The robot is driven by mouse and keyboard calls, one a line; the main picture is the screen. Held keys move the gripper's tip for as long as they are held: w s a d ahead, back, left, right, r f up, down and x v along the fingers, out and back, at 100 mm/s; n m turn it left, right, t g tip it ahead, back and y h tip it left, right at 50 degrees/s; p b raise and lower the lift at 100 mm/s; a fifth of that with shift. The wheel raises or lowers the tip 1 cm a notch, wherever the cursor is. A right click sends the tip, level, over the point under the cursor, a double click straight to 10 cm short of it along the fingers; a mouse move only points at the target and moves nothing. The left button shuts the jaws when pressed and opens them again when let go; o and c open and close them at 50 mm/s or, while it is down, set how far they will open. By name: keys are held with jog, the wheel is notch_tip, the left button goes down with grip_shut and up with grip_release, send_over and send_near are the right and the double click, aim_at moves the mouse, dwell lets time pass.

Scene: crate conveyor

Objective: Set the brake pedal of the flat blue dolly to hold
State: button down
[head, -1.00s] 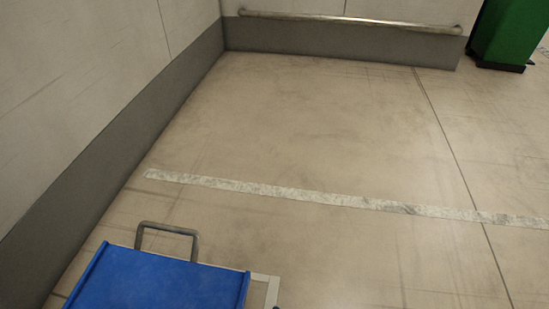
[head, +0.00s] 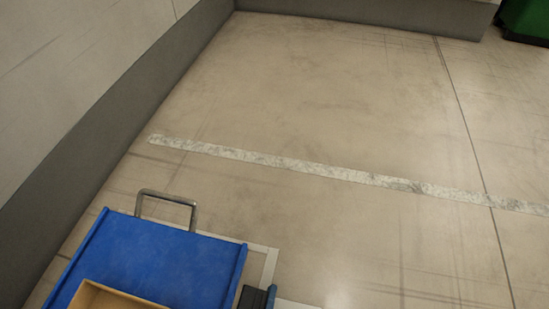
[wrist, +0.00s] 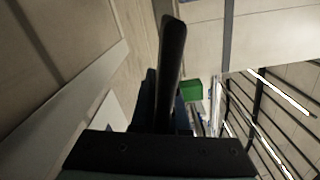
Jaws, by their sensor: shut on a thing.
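The flat blue dolly (head: 165,255) is at the lower left of the head view, partly cut off by the bottom edge. A bent metal handle (head: 168,197) stands at its far end. A dark part with a blue edge (head: 256,298) shows beside its right side; I cannot tell what it is. I cannot make out the brake pedal or its setting. My gripper (wrist: 172,60) shows dark in the wrist view, its fingers close together. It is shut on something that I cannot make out.
An open tan box (head: 115,298) sits on the dolly's near part. A wall (head: 75,130) runs along the left. Pale floor tape (head: 300,166) crosses the clear floor ahead. A green bin (head: 525,20) stands far right and also shows in the wrist view (wrist: 191,90).

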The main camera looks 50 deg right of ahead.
dwell(0.4)
jog(key=c, duration=0.9)
grip_release()
jog(key=v, duration=0.8)
jog(key=shift+w, duration=0.1)
jog(key=shift+a, duration=0.55)
jog(key=shift+v, duration=1.85)
jog(key=shift+s, duration=0.25)
jog(key=shift+s, duration=0.15)
